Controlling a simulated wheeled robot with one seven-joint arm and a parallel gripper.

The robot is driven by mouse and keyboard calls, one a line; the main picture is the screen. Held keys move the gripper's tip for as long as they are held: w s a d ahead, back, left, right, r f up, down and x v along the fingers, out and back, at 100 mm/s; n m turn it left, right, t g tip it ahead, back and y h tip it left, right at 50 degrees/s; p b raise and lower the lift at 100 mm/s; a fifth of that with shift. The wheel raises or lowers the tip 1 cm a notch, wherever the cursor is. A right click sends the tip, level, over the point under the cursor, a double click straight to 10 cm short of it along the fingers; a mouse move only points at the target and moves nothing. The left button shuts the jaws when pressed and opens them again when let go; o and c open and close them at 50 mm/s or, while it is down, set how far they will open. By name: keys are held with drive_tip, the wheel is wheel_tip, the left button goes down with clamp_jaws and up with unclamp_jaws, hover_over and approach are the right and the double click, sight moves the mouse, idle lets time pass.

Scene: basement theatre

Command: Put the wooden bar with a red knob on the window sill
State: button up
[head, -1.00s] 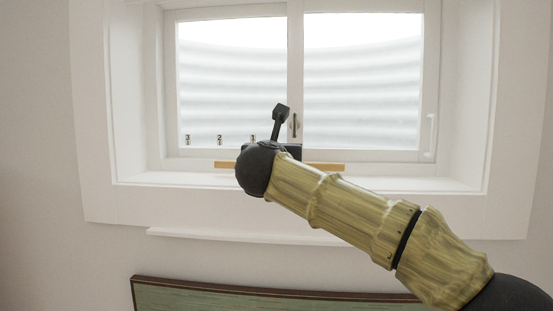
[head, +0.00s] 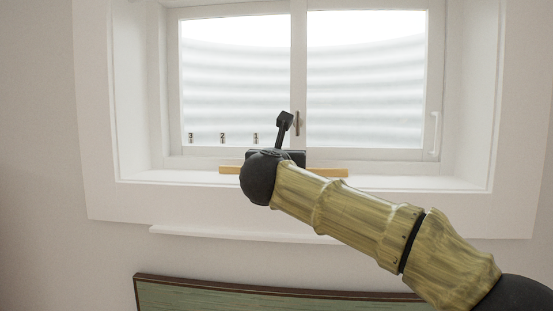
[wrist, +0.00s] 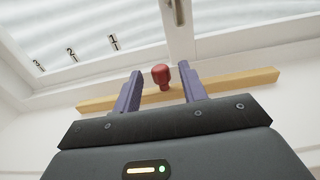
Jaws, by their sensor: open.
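The wooden bar (head: 229,170) is a light tan strip lying level along the window sill (head: 400,182), close to the window frame. I cannot tell for sure that it touches the sill all along. My arm hides its middle in the head view. In the wrist view the bar (wrist: 245,81) runs across behind my fingers, and its red knob (wrist: 161,76) stands between them. My gripper (wrist: 160,84) is open, with one finger on each side of the knob and a visible gap to each. My fingers are hidden in the head view.
The window (head: 365,80) rises right behind the bar, with a handle (head: 297,122) on its middle post. Number marks 3, 2 and 1 (head: 222,138) show along the left pane. A framed green board (head: 260,293) hangs below. The sill is clear on both sides.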

drive_tip(key=shift+r, duration=0.15)
drive_tip(key=s+b, duration=0.8)
drive_tip(key=s, duration=0.4)
drive_tip(key=shift+a, duration=0.15)
drive_tip(key=shift+s+a, duration=0.1)
idle(0.8)
